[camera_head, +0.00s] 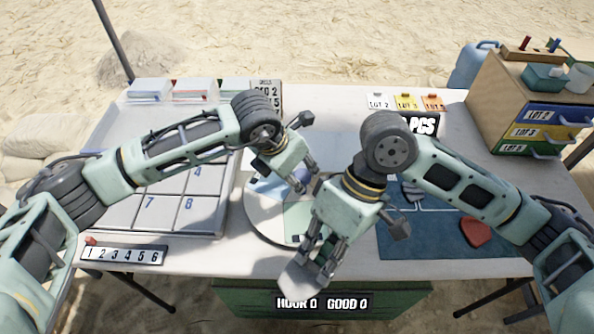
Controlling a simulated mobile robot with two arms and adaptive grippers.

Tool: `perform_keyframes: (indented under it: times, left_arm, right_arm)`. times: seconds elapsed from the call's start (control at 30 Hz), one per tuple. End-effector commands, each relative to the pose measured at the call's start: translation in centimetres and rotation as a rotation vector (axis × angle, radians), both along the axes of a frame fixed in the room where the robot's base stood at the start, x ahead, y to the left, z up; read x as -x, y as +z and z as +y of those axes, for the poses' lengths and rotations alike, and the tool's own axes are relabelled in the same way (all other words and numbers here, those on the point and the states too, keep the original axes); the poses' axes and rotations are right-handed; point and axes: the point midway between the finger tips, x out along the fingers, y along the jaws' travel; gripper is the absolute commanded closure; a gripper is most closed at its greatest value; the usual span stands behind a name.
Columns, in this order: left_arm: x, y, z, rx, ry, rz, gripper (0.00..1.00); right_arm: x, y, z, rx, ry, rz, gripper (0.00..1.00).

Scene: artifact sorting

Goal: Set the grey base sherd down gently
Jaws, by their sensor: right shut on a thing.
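My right gripper (317,265) points down toward the table's front edge, its fingers closed on the grey base sherd (298,281). The sherd is a flat grey piece, tilted, and appears in front of the table edge. The fingers hide part of it, and I cannot tell its height above the table. My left gripper (304,156) is higher in the picture, over the back of the round white plate (259,222). Its fingers are spread and nothing shows between them.
A numbered grey tray (150,213) lies left, and a blue mat (437,243) with a red piece (475,232) lies right. A drawer cabinet (515,120) stands back right. A green panel (240,302) hangs below the front edge. Bare table (460,267) shows along the front right.

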Motion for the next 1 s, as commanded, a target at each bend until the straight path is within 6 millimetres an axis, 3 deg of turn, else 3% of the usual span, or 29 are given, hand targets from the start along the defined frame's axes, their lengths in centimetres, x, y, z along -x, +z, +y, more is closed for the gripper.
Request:
perform_keyframes:
  times: [0.33, 0.47, 1.0]
  left_arm:
    - [0.2, 0.0, -0.2, 0.002, -0.006, 0.002, 0.6]
    - [0.4, 0.9, 0.0, 0.004, -0.007, 0.0, 0.6]
    - [2.8, 10.0, 3.0, 0.002, -0.004, -0.001, 0.6]
  right_arm:
    - [0.0, 0.0, 0.0, 0.0, 0.0, 0.0, 1.0]
    - [0.0, 0.0, 0.0, 0.0, 0.0, 0.0, 1.0]
    - [0.0, 0.0, 0.0, 0.0, 0.0, 0.0, 1.0]
